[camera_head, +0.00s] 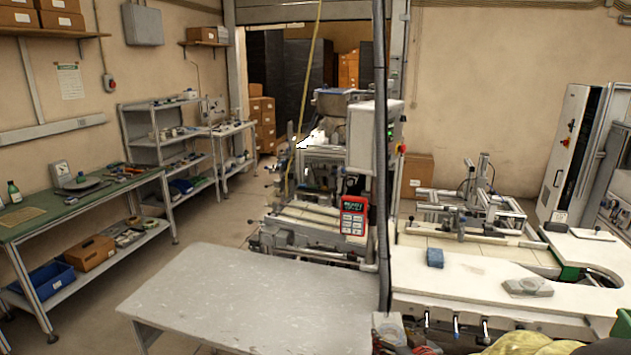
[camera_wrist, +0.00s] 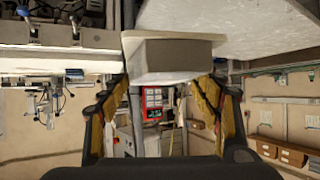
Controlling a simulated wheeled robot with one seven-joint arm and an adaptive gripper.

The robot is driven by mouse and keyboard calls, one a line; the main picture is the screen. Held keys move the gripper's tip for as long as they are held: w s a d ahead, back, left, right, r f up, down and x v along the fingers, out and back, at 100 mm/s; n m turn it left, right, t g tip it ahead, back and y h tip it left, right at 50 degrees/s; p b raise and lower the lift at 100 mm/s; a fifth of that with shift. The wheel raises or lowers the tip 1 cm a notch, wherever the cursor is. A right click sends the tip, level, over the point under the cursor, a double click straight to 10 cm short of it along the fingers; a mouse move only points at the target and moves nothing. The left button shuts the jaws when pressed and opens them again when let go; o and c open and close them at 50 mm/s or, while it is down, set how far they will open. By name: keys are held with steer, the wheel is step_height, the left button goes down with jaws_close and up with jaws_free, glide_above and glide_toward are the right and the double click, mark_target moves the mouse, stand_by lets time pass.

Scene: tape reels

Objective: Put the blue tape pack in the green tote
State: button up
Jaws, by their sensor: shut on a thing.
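A small blue block (camera_head: 434,257), probably the blue tape pack, lies on the white bench (camera_head: 455,285) in the head view, left of a flat grey piece. My gripper (camera_wrist: 168,82) shows in the wrist view, its yellow-padded fingers on either side of a pale grey block (camera_wrist: 172,57), and it is shut on that block. I cannot clearly make out my gripper in the head view. A green edge (camera_head: 621,326) at the lower right may be part of the green tote; most of it is out of view.
A flat grey piece (camera_head: 527,288) lies on the white bench. A bare grey table (camera_head: 235,300) stands left of it. A machine with a red panel (camera_head: 353,216) stands behind, with a dark vertical post (camera_head: 382,150). A metal frame fixture (camera_head: 480,210) stands at the bench's back.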

steer(key=s+a+f+m+h, duration=0.1)
steer(key=s+f, duration=0.3)
steer(key=f, duration=0.4)
steer(key=s+f+m+h, duration=0.1)
steer(key=s+f, duration=0.4)
steer(key=f, duration=0.3)
steer(key=shift+a+f, duration=0.35)
steer(key=shift+a, duration=0.05)
